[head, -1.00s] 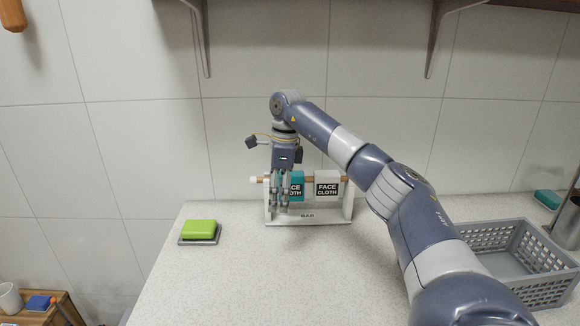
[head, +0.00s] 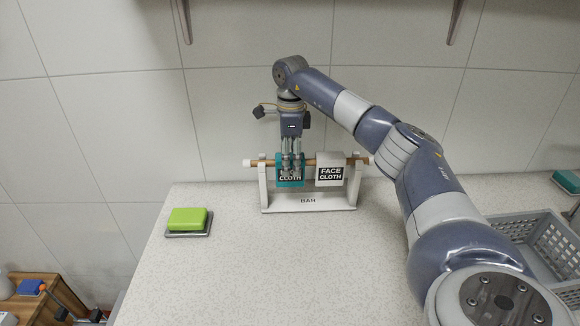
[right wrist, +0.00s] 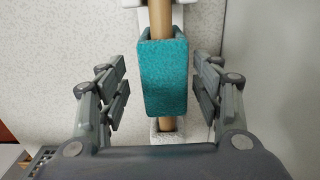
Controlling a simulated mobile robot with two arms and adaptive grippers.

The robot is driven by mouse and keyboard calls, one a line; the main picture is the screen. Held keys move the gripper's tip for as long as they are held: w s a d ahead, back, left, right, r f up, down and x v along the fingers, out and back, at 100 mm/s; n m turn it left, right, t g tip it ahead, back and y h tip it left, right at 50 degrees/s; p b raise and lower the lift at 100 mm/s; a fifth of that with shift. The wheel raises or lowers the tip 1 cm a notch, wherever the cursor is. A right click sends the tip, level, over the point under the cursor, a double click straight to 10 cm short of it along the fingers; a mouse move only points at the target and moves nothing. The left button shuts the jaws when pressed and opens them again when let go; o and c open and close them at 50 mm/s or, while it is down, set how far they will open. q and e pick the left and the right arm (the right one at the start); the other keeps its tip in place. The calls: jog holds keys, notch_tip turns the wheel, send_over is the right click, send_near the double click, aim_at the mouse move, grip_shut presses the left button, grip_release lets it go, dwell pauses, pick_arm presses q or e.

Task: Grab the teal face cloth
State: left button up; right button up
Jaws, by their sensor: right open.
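The teal face cloth (head: 290,180) hangs folded over the wooden bar (head: 249,162) of a small white stand marked "BAR" (head: 281,208) on the counter. In the right wrist view the teal cloth (right wrist: 163,77) lies between the two spread fingers, with a gap on each side. My right gripper (head: 291,172) is open, pointing down in front of and over the cloth, partly hiding it and its label. A white face cloth (head: 330,176) hangs on the same bar to the right. My left gripper is not in view.
A green soap block (head: 188,218) sits on a grey dish at the counter's left. A grey basket (head: 522,228) stands at the right, with a teal block (head: 567,180) behind it. The tiled wall is close behind the stand. The counter's front middle is clear.

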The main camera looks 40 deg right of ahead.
aim_at(280, 182)
jog(key=f, duration=0.1)
jog(key=f+p, duration=0.1)
jog(key=f, duration=0.2)
jog(key=shift+w+d+f, duration=0.1)
jog(key=shift+w+f, duration=0.15)
jog(key=shift+f, duration=0.1)
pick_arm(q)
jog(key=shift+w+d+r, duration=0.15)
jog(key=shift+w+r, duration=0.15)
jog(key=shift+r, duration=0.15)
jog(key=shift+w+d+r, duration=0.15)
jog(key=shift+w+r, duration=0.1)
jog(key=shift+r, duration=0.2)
pick_arm(e)
jog(key=c, duration=1.1)
